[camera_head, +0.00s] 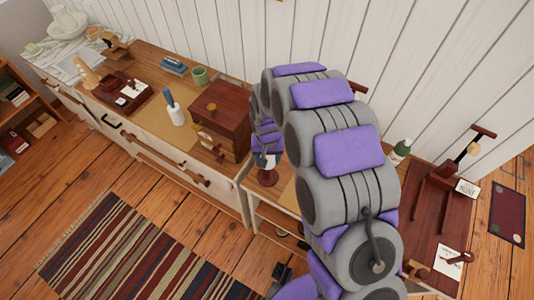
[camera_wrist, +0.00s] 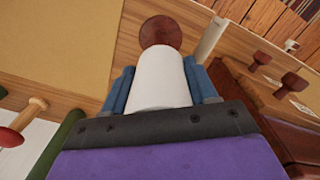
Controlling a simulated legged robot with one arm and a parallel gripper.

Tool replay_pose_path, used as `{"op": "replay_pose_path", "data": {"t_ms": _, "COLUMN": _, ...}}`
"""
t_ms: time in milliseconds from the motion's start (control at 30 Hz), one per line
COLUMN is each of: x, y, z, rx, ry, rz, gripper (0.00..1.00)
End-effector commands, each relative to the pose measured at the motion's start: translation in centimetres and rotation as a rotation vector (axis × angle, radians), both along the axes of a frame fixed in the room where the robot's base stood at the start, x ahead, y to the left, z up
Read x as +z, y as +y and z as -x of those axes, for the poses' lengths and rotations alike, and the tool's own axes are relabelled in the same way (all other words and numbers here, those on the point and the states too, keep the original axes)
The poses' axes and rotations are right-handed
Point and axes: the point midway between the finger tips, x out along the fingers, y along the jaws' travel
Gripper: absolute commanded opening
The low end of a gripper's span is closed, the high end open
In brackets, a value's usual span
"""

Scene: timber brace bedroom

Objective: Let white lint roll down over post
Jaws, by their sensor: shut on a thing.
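The white lint roll (camera_wrist: 160,80) is held between the blue fingers of my gripper (camera_wrist: 160,88), which is shut on its sides. In the head view my gripper (camera_head: 267,157) is small and partly hidden by my arm, with a bit of white showing at its tips. The dark red-brown round part of the post (camera_wrist: 160,31) shows just past the far end of the roll. In the head view the post's round base (camera_head: 267,178) stands directly below the gripper. The post's shaft is hidden, and I cannot tell whether the roll is around it or above it.
A red-brown wooden chest (camera_head: 221,110) stands close left of the gripper. A white roller with a blue handle (camera_head: 175,112) and a green cup (camera_head: 200,75) stand farther left. A green bottle (camera_head: 401,150) and a wooden rack (camera_head: 438,190) are at right. A striped rug (camera_head: 140,250) lies on the floor.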

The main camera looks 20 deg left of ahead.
Motion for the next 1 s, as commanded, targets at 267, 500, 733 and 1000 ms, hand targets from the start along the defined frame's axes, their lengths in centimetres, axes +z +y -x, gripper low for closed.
{"op": "replay_pose_path", "data": {"t_ms": 267, "x": -2.1, "y": 0.0, "z": 0.0, "rx": 0.000, "ry": -0.001, "rz": 0.000, "gripper": 0.26}}
{"op": "replay_pose_path", "data": {"t_ms": 500, "x": -3.8, "y": 0.0, "z": 0.0, "rx": 0.000, "ry": -0.001, "rz": 0.000, "gripper": 0.26}}
{"op": "replay_pose_path", "data": {"t_ms": 733, "x": -5.5, "y": -0.1, "z": 0.0, "rx": -0.001, "ry": 0.002, "rz": 0.001, "gripper": 0.26}}
{"op": "replay_pose_path", "data": {"t_ms": 1000, "x": -7.4, "y": 0.0, "z": 0.0, "rx": -0.001, "ry": 0.000, "rz": -0.001, "gripper": 0.26}}
